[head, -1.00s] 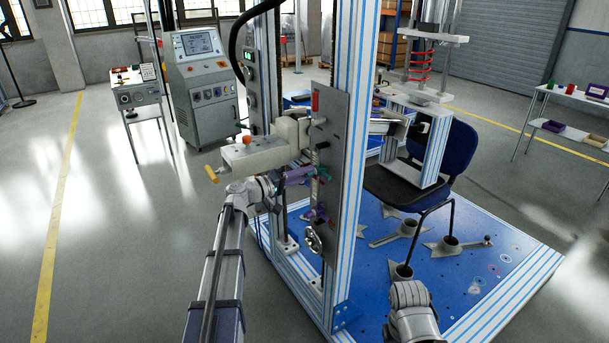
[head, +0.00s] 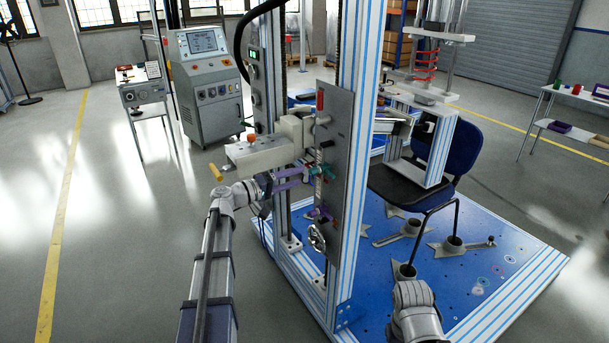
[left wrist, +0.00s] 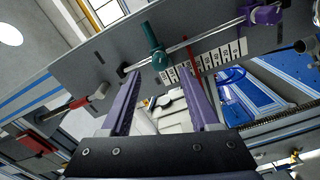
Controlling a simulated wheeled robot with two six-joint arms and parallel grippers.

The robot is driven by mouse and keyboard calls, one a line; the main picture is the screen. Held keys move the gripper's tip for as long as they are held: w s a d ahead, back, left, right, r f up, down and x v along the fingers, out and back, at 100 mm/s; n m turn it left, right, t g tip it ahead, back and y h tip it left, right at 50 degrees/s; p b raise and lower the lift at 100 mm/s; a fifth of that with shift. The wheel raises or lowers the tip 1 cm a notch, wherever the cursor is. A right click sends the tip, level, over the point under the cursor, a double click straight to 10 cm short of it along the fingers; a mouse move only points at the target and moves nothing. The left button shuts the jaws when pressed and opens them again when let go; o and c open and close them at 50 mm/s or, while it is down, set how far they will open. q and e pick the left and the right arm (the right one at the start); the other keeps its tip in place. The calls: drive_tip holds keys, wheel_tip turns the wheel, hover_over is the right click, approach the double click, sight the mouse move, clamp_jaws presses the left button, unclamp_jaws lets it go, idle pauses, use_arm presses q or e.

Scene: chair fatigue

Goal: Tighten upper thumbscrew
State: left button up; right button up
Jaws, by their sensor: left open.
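The upper thumbscrew is teal (head: 321,171) and sits on the grey upright plate (head: 340,135). In the left wrist view the teal thumbscrew (left wrist: 154,47) shows on a thin rod, just beyond the fingertips and roughly between them. The lower thumbscrew is purple (head: 318,213); it also shows at the upper right of the left wrist view (left wrist: 262,14). My left gripper (head: 306,176) has purple fingers, open and empty, pointing at the plate near the teal thumbscrew. I cannot tell whether a fingertip touches it.
A white scale strip (left wrist: 205,62) runs beside the rod. A metal handwheel (head: 316,237) sits below on the plate. A beige block (head: 262,152) with an orange knob juts out above my left gripper. A blue chair (head: 412,180) stands behind the frame. Open floor lies to the left.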

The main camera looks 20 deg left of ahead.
use_arm(q)
drive_tip(key=shift+v, duration=1.25)
drive_tip(key=s+d+f+m+g+y+p, duration=0.1)
drive_tip(key=s+d+f+m+g+p, duration=0.25)
drive_tip(key=d, duration=0.55)
drive_tip(key=s+d+f+m+g+y+p, duration=0.1)
drive_tip(key=s+d+f+g, duration=0.25)
drive_tip(key=s+d, duration=0.4)
drive_tip(key=s+d+f+m+g+y+p, duration=0.1)
drive_tip(key=s+d+f+m+g+p, duration=0.3)
drive_tip(key=d, duration=0.7)
drive_tip(key=s+d+m+g+y+p, duration=0.1)
drive_tip(key=s+m+g+y+p, duration=0.1)
drive_tip(key=s+y, duration=0.7)
drive_tip(key=s+g+p, duration=0.1)
drive_tip(key=s, duration=0.4)
drive_tip(key=shift+s+d+r, duration=0.15)
drive_tip(key=shift+s+r, duration=0.15)
drive_tip(key=shift+r, duration=0.1)
